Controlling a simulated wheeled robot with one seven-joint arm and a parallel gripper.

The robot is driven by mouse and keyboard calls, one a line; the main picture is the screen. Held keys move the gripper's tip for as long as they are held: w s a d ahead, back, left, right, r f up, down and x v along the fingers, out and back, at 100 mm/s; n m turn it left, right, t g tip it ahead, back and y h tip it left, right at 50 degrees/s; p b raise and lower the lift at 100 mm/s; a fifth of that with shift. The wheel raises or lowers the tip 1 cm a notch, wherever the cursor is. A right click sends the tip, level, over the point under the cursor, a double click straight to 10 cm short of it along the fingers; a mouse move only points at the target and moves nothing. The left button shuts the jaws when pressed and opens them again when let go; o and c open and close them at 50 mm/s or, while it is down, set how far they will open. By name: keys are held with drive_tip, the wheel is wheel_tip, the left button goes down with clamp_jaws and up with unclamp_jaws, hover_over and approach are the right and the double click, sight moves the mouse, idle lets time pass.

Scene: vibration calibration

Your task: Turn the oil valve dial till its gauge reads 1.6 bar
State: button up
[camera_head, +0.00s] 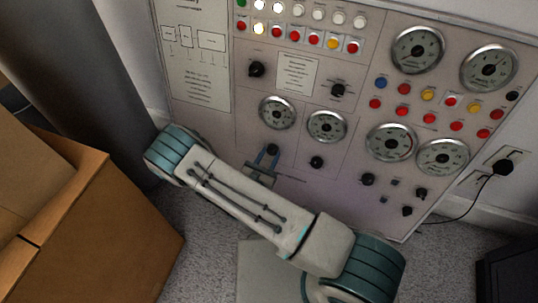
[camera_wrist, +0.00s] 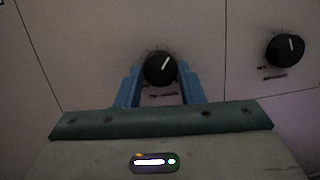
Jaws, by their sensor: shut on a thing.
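A black round dial (camera_head: 272,150) sits low on the grey control panel, below a round gauge (camera_head: 277,112). My gripper (camera_head: 266,158) has its blue fingers on either side of this dial and is shut on it. In the wrist view the dial (camera_wrist: 159,69) stands between the two blue fingertips (camera_wrist: 160,82), its white mark pointing up and slightly right. The labels and the gauge's needle are too small to read, so I cannot confirm from print which dial is the oil valve.
A second dial (camera_head: 316,162) sits to the right under its own gauge (camera_head: 326,126); it also shows in the wrist view (camera_wrist: 285,50). More knobs, lamps and gauges fill the panel (camera_head: 205,75). A cardboard box (camera_head: 125,235) stands at left, and a black plug (camera_head: 503,167) at right.

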drive_tip(key=n+p, duration=0.1)
drive_tip(key=n, duration=0.2)
drive_tip(key=n+t+y+p, duration=0.1)
drive_tip(key=n+p, duration=0.1)
drive_tip(key=n, duration=0.1)
drive_tip(key=shift+d+y, duration=0.15)
drive_tip(key=shift+y, duration=0.15)
drive_tip(key=shift+n, duration=0.4)
drive_tip(key=o, duration=1)
drive_tip(key=shift+s, duration=0.1)
drive_tip(key=p+v, duration=0.3)
drive_tip(key=v, duration=1)
drive_tip(key=shift+s, duration=0.4)
